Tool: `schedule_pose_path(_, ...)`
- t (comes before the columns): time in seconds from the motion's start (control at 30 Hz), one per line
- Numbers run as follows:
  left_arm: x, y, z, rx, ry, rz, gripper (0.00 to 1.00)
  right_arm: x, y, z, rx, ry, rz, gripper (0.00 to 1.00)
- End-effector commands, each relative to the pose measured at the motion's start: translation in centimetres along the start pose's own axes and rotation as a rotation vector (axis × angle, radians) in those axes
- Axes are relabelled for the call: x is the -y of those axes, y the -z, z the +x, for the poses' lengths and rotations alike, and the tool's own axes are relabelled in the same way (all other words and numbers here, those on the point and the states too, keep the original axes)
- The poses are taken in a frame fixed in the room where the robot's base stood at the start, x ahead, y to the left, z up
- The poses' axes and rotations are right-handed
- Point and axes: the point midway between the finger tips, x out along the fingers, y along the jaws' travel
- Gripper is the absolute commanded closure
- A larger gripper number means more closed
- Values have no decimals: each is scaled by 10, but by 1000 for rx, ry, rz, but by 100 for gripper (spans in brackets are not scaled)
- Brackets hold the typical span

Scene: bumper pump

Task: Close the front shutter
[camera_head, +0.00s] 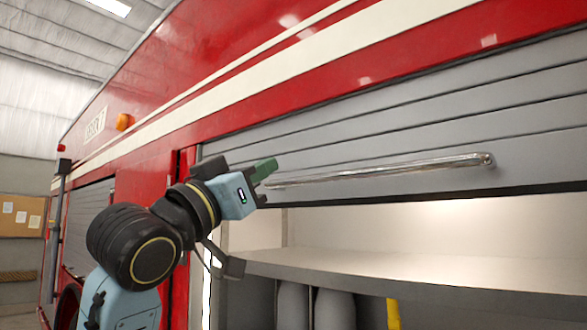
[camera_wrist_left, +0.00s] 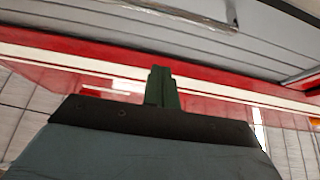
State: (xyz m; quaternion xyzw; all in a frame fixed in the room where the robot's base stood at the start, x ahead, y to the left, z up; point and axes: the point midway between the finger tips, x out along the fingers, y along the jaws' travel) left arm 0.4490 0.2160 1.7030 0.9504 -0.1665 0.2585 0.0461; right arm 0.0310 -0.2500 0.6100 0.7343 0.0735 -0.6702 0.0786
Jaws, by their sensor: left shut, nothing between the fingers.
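The front shutter (camera_head: 400,140) is a grey slatted roll-up door on the red truck, seen in the head view. It is partly raised, and the compartment below it stands open. A shiny metal bar handle (camera_head: 380,172) runs along its lower part; a metal bar also shows at the top of the left wrist view (camera_wrist_left: 190,12). My left gripper (camera_head: 266,170) has its green fingers shut and empty, at the left end of the handle. I cannot tell whether they touch it. In the left wrist view the shut fingers (camera_wrist_left: 161,88) point up. My right gripper is not in view.
The open compartment has a light shelf (camera_head: 400,268) with grey cylinders (camera_head: 333,308) and a yellow item (camera_head: 393,313) beneath. Another shutter (camera_head: 88,225) is farther along the red truck. An orange lamp (camera_head: 123,122) sits on the truck's side.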

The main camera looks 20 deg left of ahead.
Motion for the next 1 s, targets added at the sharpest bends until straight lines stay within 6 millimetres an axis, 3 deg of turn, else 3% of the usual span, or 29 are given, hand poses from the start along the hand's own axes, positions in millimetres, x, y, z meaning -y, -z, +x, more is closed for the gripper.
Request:
schedule_pose_path(0.17,-2,4,21,-2,-4,-2,100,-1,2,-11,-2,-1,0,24)
schedule_pose_path(0.53,-2,6,101,-1,-2,0,100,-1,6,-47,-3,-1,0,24)
schedule_pose_path(0.7,-1,-22,90,1,-1,1,100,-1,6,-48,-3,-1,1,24)
schedule_pose_path(1.0,-1,-36,84,-3,-1,1,100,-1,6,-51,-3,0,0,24)
